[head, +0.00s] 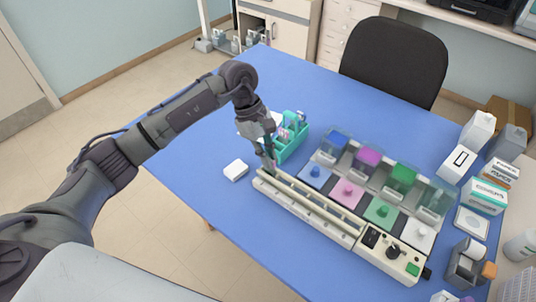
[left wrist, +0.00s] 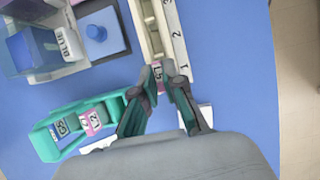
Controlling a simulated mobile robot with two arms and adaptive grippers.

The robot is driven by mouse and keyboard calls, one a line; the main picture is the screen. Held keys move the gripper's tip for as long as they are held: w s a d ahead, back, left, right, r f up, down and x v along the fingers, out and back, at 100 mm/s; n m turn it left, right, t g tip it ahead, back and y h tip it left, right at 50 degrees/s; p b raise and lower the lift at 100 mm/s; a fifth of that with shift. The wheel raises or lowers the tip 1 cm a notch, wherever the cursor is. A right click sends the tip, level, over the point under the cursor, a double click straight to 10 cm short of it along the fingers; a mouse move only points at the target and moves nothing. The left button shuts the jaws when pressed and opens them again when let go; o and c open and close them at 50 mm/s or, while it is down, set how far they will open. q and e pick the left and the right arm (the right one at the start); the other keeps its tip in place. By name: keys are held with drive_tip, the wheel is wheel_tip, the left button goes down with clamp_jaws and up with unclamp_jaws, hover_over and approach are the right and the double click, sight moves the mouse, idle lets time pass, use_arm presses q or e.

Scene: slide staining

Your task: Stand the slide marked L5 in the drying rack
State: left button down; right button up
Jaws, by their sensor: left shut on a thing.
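My left gripper (head: 270,166) is shut on a slide (left wrist: 158,74) whose small pink label shows between the fingertips (left wrist: 165,72); the label is too small to read surely. The gripper points down at the near left end of a long cream rail unit (head: 310,205). In the left wrist view the slide lies over that end of the rail unit (left wrist: 176,35), close to the mark 1; I cannot tell whether it touches. A teal rack (head: 299,142) with several labelled slides stands just beyond the gripper, and it also shows in the left wrist view (left wrist: 44,141). My right gripper is not in view.
Blue (head: 315,174), pink (head: 347,190), green (head: 381,211) and white stations lie beside the rail unit, with coloured jars behind. A white block (head: 236,170) lies left of the gripper. Boxes (head: 485,196) and bottles crowd the right. The blue table (head: 190,150) is clear at left.

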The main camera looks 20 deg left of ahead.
use_arm(q)
drive_tip(key=shift+f+b, duration=0.3)
drive_tip(key=shift+b, duration=0.2)
idle(0.9)
drive_tip(key=c, duration=1.2)
unclamp_jaws()
drive_tip(key=shift+a+r, duration=0.1)
drive_tip(key=shift+r, duration=0.2)
drive_tip(key=v, duration=1.1)
drive_tip(key=shift+r, duration=0.2)
